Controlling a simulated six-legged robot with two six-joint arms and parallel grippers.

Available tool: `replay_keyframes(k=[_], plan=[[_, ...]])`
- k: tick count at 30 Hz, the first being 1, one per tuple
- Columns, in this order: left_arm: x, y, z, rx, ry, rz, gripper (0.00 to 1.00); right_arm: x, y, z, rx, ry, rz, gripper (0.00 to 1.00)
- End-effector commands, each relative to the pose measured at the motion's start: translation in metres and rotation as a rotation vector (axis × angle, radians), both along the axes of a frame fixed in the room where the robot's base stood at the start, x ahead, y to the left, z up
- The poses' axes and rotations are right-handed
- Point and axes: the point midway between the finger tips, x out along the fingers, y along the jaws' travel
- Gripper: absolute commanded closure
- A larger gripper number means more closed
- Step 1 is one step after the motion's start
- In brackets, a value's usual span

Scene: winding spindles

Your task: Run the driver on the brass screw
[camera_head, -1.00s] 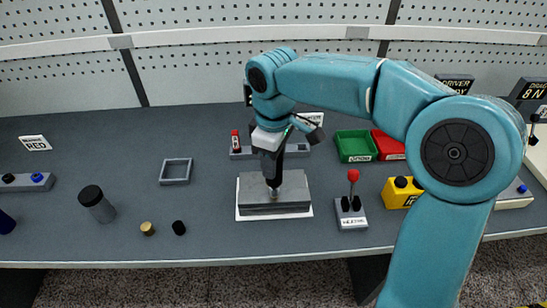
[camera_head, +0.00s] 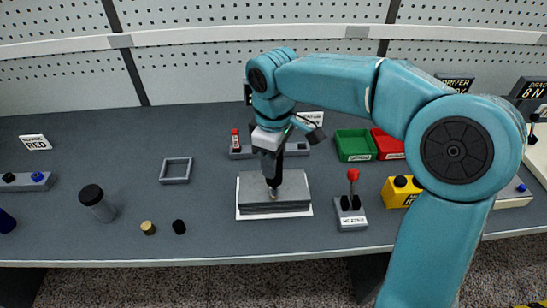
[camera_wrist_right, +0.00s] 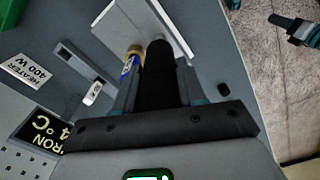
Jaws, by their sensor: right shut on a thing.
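My right gripper (camera_head: 270,152) is shut on the driver (camera_wrist_right: 160,75), a black cylinder between its two fingers in the wrist view. In the head view the driver (camera_head: 272,172) points down. Its tip meets or nearly meets the top of a grey block (camera_head: 300,185) on a white sheet near the middle of the bench. The brass screw cannot be made out; the tip and gripper cover that spot. My left gripper is not seen in the head view.
A brass-coloured cap (camera_head: 148,228), a black cap (camera_head: 179,227) and a dark-lidded jar (camera_head: 98,206) stand left of the block. A red-knobbed lever box (camera_head: 350,222), yellow box (camera_head: 397,193) and green tray (camera_head: 355,145) stand right. A square frame (camera_head: 176,171) lies back left.

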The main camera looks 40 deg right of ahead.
Motion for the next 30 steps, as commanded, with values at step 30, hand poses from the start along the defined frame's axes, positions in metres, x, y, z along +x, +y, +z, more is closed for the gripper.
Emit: replay_keyframes(k=[30], plan=[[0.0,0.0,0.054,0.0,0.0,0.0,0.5,0.0,0.0,0.058,0.001,-0.001,0.0,0.97]])
